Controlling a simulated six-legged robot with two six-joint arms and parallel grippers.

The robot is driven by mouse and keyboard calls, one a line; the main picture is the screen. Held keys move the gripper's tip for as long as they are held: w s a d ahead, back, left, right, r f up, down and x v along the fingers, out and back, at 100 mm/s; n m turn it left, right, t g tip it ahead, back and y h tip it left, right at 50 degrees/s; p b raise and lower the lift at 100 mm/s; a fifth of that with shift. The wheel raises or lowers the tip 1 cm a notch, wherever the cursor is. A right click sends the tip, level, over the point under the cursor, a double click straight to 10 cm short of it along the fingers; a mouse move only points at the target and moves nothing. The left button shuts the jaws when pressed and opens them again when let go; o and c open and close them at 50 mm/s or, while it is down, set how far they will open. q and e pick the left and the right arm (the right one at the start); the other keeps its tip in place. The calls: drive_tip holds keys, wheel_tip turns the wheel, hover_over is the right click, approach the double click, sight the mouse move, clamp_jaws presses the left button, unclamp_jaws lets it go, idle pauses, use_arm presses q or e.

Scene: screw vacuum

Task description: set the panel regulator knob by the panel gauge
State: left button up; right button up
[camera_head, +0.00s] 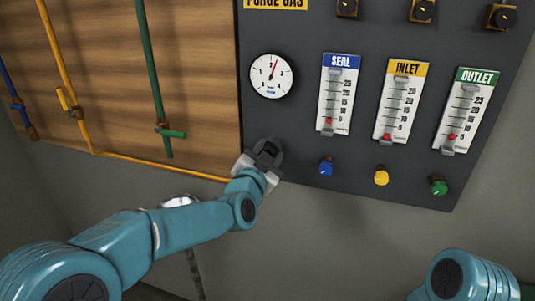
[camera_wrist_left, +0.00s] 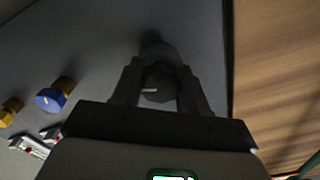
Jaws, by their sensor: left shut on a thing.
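The panel gauge (camera_head: 271,77) is a white round dial on the dark panel, in the upper middle of the head view. Its red needle points up and slightly right, near the 2. My left gripper (camera_head: 264,156) is at the panel's lower left, below the gauge. In the left wrist view my left gripper (camera_wrist_left: 158,92) is shut on the dark regulator knob (camera_wrist_left: 158,82), one finger on each side. A short white mark shows on the knob's face. In the head view the gripper mostly hides the knob. My right gripper is out of view; only a teal arm part shows.
Flow meters SEAL (camera_head: 337,95), INLET (camera_head: 401,101) and OUTLET (camera_head: 464,110) stand right of the gauge. Below them are a blue knob (camera_head: 326,168), a yellow knob (camera_head: 381,177) and a green knob (camera_head: 438,186). Coloured pipes run over the wooden board (camera_head: 200,70) at left.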

use_arm(q)
drive_tip(key=shift+r, duration=0.35)
drive_tip(key=o, duration=1.1)
drive_tip(key=shift+c, duration=0.2)
drive_tip(key=shift+f, duration=0.1)
drive_tip(key=shift+f, duration=0.1)
drive_tip(key=shift+s, duration=0.2)
drive_tip(key=b+v, duration=0.3)
drive_tip(key=v, duration=1.3)
drive_tip(key=shift+b, duration=0.3)
